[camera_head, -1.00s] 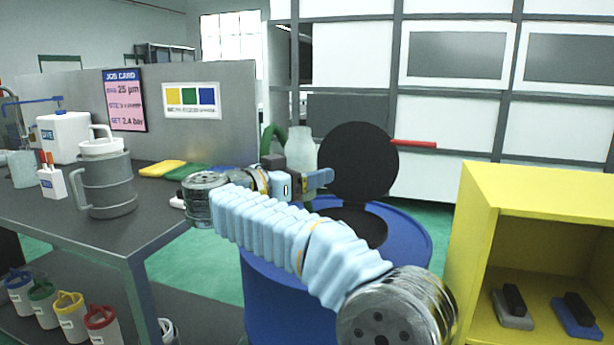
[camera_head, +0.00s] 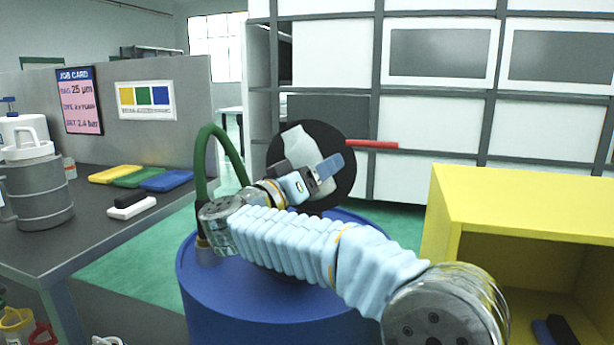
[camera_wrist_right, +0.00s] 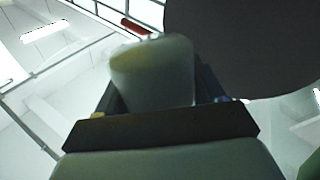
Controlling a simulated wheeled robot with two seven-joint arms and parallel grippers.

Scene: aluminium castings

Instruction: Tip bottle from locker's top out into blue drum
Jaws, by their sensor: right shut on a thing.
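The bottle (camera_head: 296,146), pale and translucent, is held by my right gripper (camera_head: 308,172) above the blue drum (camera_head: 205,305). It leans in the head view, its upper part toward the left, in front of the drum's raised black lid (camera_head: 340,185). In the right wrist view the bottle (camera_wrist_right: 152,75) sits between the two fingers, with the dark lid (camera_wrist_right: 250,45) beside it. My arm and gripper hide the drum's opening and part of the bottle; I see nothing flowing. The yellow locker (camera_head: 530,205) stands at right, its visible top bare. My left gripper is out of view.
A green hose (camera_head: 218,130) arches at the drum's left. The grey workbench (camera_head: 95,228) at left carries a grey jug (camera_head: 38,190), coloured cloths (camera_head: 140,178) and a brush-like block (camera_head: 130,205). A red bar (camera_head: 372,144) sticks out beyond the lid.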

